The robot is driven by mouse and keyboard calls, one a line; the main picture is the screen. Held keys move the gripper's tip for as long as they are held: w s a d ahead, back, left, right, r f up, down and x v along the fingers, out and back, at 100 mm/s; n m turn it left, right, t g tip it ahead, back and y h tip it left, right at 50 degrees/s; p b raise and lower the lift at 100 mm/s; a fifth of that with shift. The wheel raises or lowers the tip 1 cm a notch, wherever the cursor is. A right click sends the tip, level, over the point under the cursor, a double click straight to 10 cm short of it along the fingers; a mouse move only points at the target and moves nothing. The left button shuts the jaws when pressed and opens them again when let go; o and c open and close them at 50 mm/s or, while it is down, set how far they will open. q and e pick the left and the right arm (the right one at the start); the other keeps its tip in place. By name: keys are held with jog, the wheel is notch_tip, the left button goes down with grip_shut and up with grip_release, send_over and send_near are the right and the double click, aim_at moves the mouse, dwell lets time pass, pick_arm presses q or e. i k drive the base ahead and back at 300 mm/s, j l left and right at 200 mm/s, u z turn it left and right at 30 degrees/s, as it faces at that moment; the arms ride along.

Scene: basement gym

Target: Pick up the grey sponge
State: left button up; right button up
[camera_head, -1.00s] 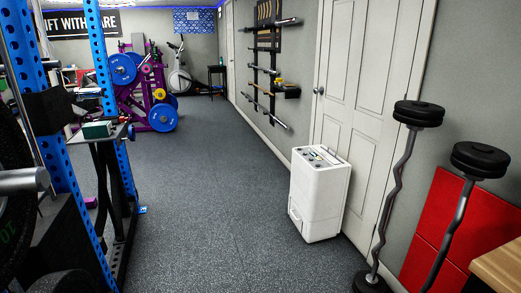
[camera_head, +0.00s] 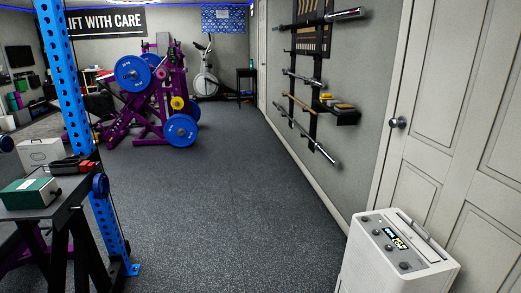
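I cannot make out a grey sponge for certain. A small black wall shelf (camera_head: 347,117) on the right wall holds small items, one yellow (camera_head: 326,97) and one flat and brownish (camera_head: 343,106); they are too small to identify. A black stand (camera_head: 62,210) at the left holds a green and white box (camera_head: 29,192) and a red and black item (camera_head: 75,165). Neither of my grippers shows in the head view.
A white dehumidifier-like unit (camera_head: 385,262) stands at the lower right by a closed white door (camera_head: 440,130). A blue rack post (camera_head: 62,70) rises at the left. Purple weight equipment (camera_head: 165,105) stands farther back. The dark floor (camera_head: 225,200) between is clear.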

aim_at(330, 103)
jog(key=i+z, duration=0.25)
jog(key=i, duration=0.4)
jog(key=i+z, duration=0.3)
jog(key=i, duration=0.35)
jog(key=i+j+z, duration=0.25)
jog(key=i, duration=0.4)
